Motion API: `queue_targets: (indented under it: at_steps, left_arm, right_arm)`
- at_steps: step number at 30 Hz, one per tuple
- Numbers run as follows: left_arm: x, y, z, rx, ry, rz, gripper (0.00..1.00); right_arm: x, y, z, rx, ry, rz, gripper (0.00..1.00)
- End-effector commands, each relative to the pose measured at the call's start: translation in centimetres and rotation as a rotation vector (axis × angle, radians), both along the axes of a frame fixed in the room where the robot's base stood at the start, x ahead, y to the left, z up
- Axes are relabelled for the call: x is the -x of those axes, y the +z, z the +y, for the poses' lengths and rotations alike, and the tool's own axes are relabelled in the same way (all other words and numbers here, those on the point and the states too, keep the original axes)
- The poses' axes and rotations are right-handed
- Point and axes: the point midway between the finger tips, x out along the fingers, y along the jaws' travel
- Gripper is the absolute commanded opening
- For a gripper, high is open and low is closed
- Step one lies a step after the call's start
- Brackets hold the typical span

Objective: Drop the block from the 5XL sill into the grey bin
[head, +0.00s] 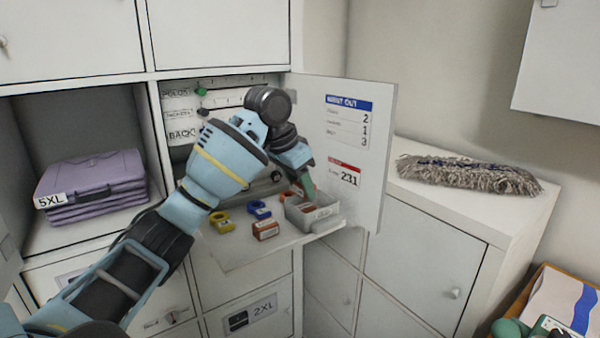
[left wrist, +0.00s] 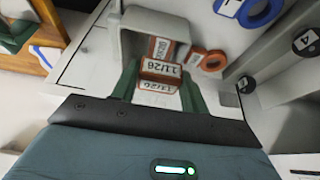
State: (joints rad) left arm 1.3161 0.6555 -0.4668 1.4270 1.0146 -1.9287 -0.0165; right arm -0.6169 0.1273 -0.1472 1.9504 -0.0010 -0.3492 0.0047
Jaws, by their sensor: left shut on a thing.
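The grey bin (head: 325,226) is a small open tray at the right end of the fold-down shelf; in the left wrist view the grey bin (left wrist: 128,42) is just beyond my fingers. My left gripper (head: 306,188) reaches down over it. In the left wrist view its green fingers (left wrist: 158,84) are shut on an orange block (left wrist: 160,68) with white labels. An orange labelled piece shows behind it at the bin; I cannot tell whether it is separate. The 5XL tag (head: 50,201) hangs at purple folded clothing (head: 95,185) in the left compartment; no block shows there. My right gripper is out of view.
The open door (head: 350,150) stands close right of my gripper. A mop head (head: 468,174) lies on the right cabinet.

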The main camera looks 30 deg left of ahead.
Motion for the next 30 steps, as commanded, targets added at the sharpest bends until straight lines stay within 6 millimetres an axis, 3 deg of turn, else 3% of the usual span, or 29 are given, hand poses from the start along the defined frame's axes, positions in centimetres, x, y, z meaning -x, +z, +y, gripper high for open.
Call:
queue_targets:
  at_steps: [12, 13, 18, 30]
  left_arm:
    - [0.02, -0.57, 0.01, -0.001, 0.0, 0.0, 0.23]
    - [0.03, -0.57, 0.0, 0.0, 0.0, 0.0, 0.47]
    - [0.02, -0.57, 0.0, 0.0, 0.0, 0.0, 0.69]
    - [0.26, 0.23, 0.11, 0.0, -0.001, -0.002, 0.7]
  right_arm:
    - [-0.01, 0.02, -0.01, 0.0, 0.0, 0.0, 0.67]
    - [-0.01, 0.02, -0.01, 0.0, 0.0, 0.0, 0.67]
    - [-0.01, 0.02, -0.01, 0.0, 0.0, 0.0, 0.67]
    - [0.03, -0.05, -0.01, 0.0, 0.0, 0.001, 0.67]
